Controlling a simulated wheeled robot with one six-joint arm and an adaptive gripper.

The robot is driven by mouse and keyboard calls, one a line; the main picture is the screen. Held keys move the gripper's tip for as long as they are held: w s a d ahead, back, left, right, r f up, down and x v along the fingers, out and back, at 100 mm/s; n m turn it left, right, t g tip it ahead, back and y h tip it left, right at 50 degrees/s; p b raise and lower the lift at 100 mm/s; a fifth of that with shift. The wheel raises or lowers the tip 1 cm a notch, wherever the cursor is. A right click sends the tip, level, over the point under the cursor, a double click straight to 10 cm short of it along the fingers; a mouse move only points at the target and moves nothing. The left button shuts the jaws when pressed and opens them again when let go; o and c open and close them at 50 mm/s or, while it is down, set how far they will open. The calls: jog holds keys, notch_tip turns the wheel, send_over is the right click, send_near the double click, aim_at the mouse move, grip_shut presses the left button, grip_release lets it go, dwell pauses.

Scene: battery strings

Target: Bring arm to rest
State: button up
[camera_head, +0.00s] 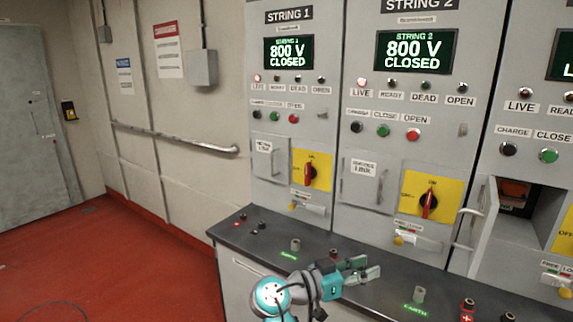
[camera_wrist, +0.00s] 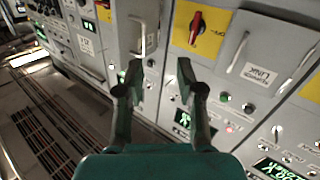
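My gripper (camera_head: 362,270) is over the dark counter in front of the string 1 and string 2 panels in the head view. In the wrist view my gripper (camera_wrist: 158,75) has its two fingers apart, with nothing between them. My teal and grey arm reaches in from the bottom of the head view. The string 1 display (camera_head: 288,53) and string 2 display (camera_head: 414,50) both read 800 V CLOSED. Their red rotary switches (camera_head: 310,173) and (camera_head: 428,204) sit on yellow plates.
The dark counter (camera_head: 232,228) carries several small posts and terminals. A compartment (camera_head: 513,200) at the right stands open, its door (camera_head: 484,213) swung outward. A handrail (camera_head: 175,138) runs along the left wall. The red floor (camera_head: 110,265) at left is mostly clear, with a cable low down.

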jog(key=s+d+f+n+t+y, duration=0.2)
jog(key=s+f+n+y, duration=0.15)
jog(key=f, duration=0.65)
jog(key=s+d+f+n+t+y, duration=0.25)
jog(key=f+n, duration=0.25)
jog(key=f, duration=0.5)
jog(key=s+f+n+t+y, duration=0.1)
jog(key=s+f+n+y, duration=0.45)
jog(key=s+f, duration=0.75)
jog(key=s+a+r+y, duration=0.1)
jog(key=s+a+y, duration=0.1)
jog(key=s, duration=0.8)
jog(key=s+a+y, duration=0.1)
jog(key=s+y, duration=0.2)
jog(key=s, duration=0.7)
jog(key=s+r+m+t, duration=0.2)
jog(key=s+r, duration=1)
jog(key=r, duration=0.1)
jog(key=shift+s+t, duration=0.3)
jog(key=shift+t, duration=0.05)
